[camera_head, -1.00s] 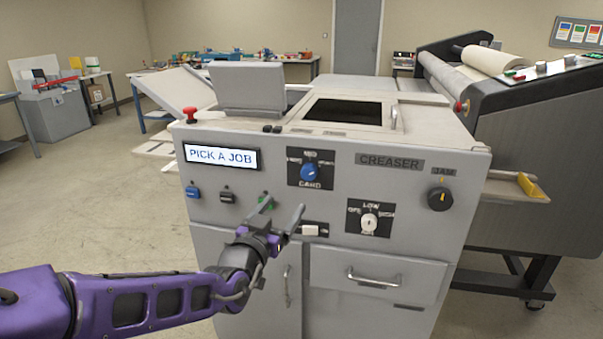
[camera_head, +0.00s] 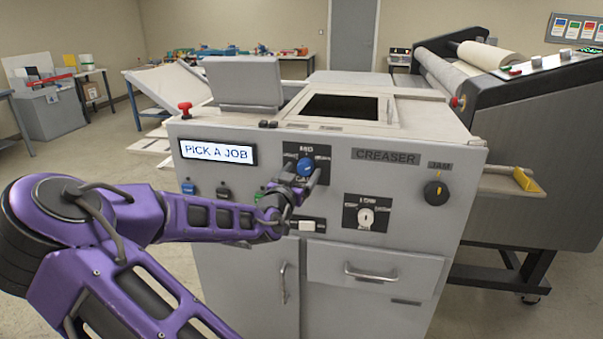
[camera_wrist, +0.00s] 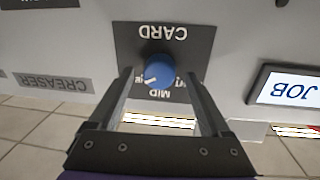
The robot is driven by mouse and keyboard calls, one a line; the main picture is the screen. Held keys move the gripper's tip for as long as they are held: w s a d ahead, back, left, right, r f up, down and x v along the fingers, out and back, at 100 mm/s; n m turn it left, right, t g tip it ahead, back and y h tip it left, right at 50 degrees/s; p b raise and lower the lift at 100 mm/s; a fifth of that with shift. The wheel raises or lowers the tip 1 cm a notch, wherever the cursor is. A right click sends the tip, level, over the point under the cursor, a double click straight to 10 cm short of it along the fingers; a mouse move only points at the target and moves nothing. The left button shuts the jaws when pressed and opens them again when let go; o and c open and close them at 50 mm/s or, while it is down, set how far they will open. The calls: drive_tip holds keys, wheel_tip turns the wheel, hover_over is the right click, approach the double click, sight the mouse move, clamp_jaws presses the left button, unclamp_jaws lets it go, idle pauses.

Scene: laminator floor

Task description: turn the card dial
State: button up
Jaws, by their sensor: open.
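The card dial (camera_head: 305,166) is a blue knob with a white pointer mark on a black plate, on the front of the grey creaser. In the wrist view the dial (camera_wrist: 158,72) sits ahead of my gripper (camera_wrist: 158,75), near the fingertips, and the picture is upside down with CARD above it. The fingers are open, one on each side of the knob. I cannot tell whether they touch it. In the head view my gripper (camera_head: 303,180) reaches up to the dial from the lower left and hides part of its plate.
The display (camera_head: 217,152) reads PICK A JOB. A red button (camera_head: 184,109) stands on the top left edge. A white knob (camera_head: 366,217) and a black JAM knob (camera_head: 436,192) are to the right. A drawer handle (camera_head: 375,272) sticks out below.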

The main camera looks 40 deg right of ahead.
drive_tip(key=shift+w+d, duration=0.1)
drive_tip(key=shift+d, duration=0.1)
clamp_jaws()
idle(0.4)
